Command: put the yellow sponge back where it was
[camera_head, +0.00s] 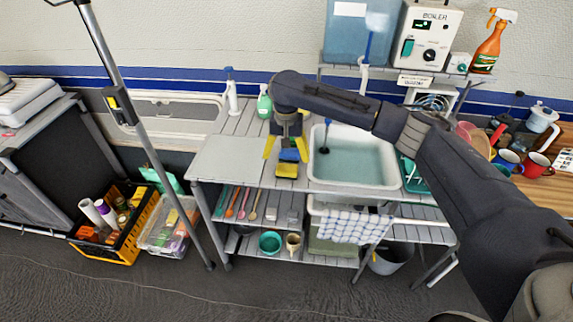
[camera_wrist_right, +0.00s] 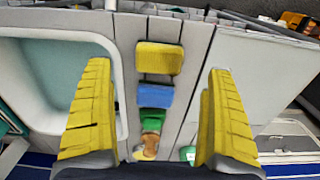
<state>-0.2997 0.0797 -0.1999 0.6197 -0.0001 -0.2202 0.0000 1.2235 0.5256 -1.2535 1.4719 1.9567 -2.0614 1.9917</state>
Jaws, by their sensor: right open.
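The yellow sponge (camera_head: 287,170) lies on the slatted counter between the sink and a grey board, close to the front edge. In the right wrist view the yellow sponge (camera_wrist_right: 159,60) is the first of a row, ahead of the space between my fingertips. A blue sponge (camera_head: 289,155) lies just behind it, and the blue one also shows in the wrist view (camera_wrist_right: 156,96). My right gripper (camera_head: 286,150) is open and empty, its yellow fingers spread to either side of the row. My left gripper is not in view.
A green block (camera_wrist_right: 153,120) and a brush (camera_wrist_right: 149,147) continue the row. The water-filled sink (camera_head: 355,160) is to the right, the bare grey board (camera_head: 227,158) to the left.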

